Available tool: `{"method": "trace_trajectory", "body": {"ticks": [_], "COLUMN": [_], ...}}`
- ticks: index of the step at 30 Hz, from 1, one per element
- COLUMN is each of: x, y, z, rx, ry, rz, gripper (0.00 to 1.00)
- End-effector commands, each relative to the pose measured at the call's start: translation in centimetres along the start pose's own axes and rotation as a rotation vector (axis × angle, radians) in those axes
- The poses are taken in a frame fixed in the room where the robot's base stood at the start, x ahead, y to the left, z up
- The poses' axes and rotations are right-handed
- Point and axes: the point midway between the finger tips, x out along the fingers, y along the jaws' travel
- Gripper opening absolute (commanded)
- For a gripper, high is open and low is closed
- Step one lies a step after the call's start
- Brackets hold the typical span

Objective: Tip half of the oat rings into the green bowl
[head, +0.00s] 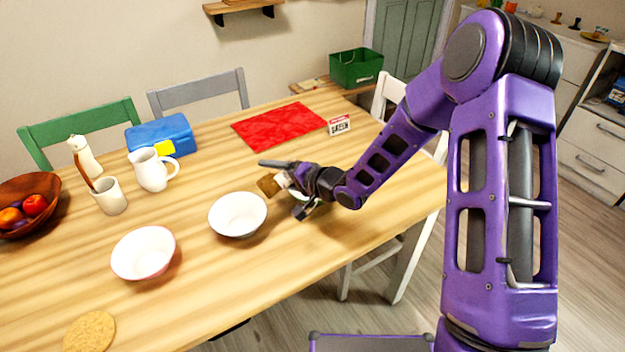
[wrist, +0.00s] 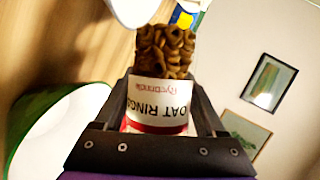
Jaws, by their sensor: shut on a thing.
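My gripper (head: 284,184) is shut on the oat rings container (wrist: 157,93), a white holder with a red band and an "OAT RINGS" label. Brown oat rings (wrist: 166,50) fill its mouth in the wrist view. In the head view the container (head: 281,181) looks tipped over, its brown end pointing left. The green bowl (wrist: 28,122) shows at the left of the wrist view, green outside and white inside. In the head view only a bit of the green bowl (head: 298,194) shows behind my gripper. I cannot see whether rings lie in it.
A white bowl (head: 238,214) stands just left of my gripper, and a pinkish bowl (head: 143,253) farther left. A jug (head: 150,170), a cup (head: 109,196) and a blue box (head: 162,134) stand behind. A red mat (head: 279,126) lies at the back.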

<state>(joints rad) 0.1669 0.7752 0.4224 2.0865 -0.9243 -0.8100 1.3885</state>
Motion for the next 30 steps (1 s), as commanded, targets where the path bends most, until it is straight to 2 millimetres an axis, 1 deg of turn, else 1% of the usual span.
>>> {"method": "trace_trajectory", "body": {"ticks": [3,18,30], "x": [-0.10,-0.05,0.00], "y": [-0.38,0.20,0.27], "z": [-0.15,-0.32,-0.31], "rx": [0.055,0.272,0.292], "ry": [-0.013,-0.067,-0.073], "rz": [-0.024,-0.115,-0.124], "gripper": [0.00,0.00,0.00]}}
